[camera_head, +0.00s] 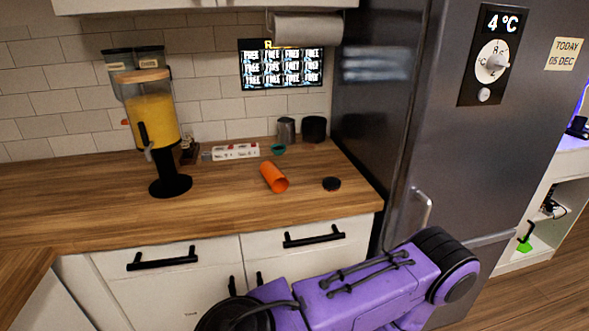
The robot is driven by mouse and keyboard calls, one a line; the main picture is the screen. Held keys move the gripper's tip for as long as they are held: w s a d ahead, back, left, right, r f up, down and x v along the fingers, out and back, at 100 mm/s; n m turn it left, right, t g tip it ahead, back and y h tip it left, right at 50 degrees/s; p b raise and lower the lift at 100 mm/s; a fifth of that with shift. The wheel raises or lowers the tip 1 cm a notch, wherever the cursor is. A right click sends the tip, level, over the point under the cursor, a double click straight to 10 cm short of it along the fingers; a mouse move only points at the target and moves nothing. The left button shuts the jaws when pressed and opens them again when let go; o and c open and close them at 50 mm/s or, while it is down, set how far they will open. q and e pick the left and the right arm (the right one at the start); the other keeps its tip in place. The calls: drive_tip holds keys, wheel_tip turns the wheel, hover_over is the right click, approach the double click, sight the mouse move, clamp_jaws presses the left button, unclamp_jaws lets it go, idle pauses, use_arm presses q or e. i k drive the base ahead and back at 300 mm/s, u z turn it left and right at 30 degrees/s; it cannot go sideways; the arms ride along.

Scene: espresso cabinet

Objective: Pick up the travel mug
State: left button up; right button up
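An orange cylinder, which looks like the travel mug (273,177), lies on its side on the wooden counter (230,205). Its open end faces the front right. A flat black disc, perhaps its lid (331,184), lies on the counter to its right, apart from it. A purple and black link of my own arm crosses the bottom of the view, in front of the drawers.
A juice dispenser (155,125) stands to the left. Behind the mug are a white power strip (236,152), a small teal item (278,149), a metal pitcher (286,130) and a black container (314,129). A grey fridge (440,120) bounds the right.

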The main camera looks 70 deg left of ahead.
sight(278, 182)
drive_tip(key=u, duration=1.55)
